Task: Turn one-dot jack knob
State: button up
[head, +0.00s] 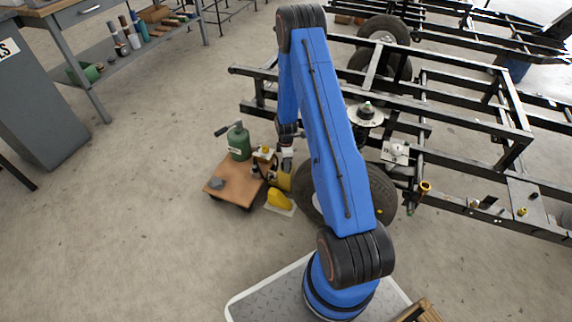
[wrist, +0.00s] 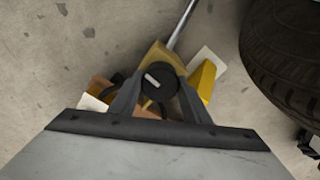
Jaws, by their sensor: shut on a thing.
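The black round knob (wrist: 158,83) with a pale bar mark sits on a yellow jack body (wrist: 163,57) in the wrist view. My gripper (wrist: 158,80) is shut on the knob, one finger on each side. A metal rod (wrist: 181,25) runs up from the jack. I cannot make out any dot marking on the jack.
A large tyre (head: 380,190) and the black chassis frame (head: 470,110) are close on the right. The floor at left is open, before the workbench (head: 70,20).

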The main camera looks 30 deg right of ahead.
jog(key=shift+n, duration=0.8)
jog(key=o, duration=1)
jog(key=shift+o, duration=0.2)
jog(key=shift+r, duration=0.1)
notch_tip(320, 180, up, 17)
jog(key=shift+r, duration=0.1)
